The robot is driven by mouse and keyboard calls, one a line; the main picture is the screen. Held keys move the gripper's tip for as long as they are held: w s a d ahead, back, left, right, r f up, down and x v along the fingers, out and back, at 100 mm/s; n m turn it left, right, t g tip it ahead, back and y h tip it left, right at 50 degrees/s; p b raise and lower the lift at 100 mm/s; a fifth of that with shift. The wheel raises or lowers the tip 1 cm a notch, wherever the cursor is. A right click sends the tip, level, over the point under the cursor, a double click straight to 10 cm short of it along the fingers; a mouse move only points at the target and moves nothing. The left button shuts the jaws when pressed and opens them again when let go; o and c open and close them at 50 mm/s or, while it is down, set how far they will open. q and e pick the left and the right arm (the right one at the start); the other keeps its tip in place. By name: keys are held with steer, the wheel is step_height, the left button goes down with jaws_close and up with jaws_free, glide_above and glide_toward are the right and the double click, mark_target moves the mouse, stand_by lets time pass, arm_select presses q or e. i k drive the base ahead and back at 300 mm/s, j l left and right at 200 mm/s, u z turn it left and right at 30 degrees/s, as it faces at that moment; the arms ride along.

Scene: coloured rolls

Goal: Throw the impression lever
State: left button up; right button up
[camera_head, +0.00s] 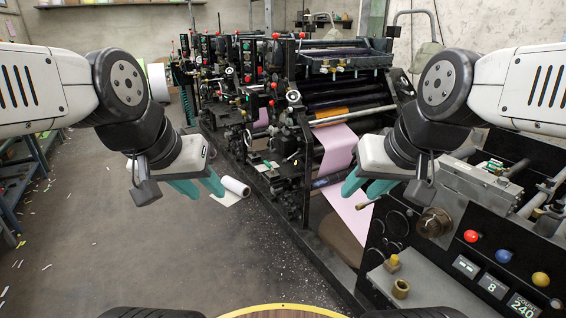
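A printing press (300,110) with pink paper web (338,150) fills the middle and right. I cannot tell for certain which part is the impression lever. A short lever (366,205) with a pale tip sticks out left from the black control panel, just below my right gripper. Several red-knobbed levers stand on the units further back. My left gripper (206,194) is open and empty, over the floor left of the press. My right gripper (362,190) is open and empty in front of the pink web. Neither gripper visibly grips any part of the press.
The black panel (400,235) at the right carries red (471,236), blue (503,256) and yellow (540,279) knobs and small displays. A white roll (235,186) shows beside my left gripper. A blue shelf (25,175) stands at the left. The floor between is clear apart from scraps.

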mark_target(285, 161)
steer(key=i+u, duration=0.1)
steer(key=i, duration=0.6)
steer(key=i+u, duration=0.1)
steer(key=i, duration=0.6)
steer(key=i+l+u, duration=0.15)
steer(key=i, duration=0.55)
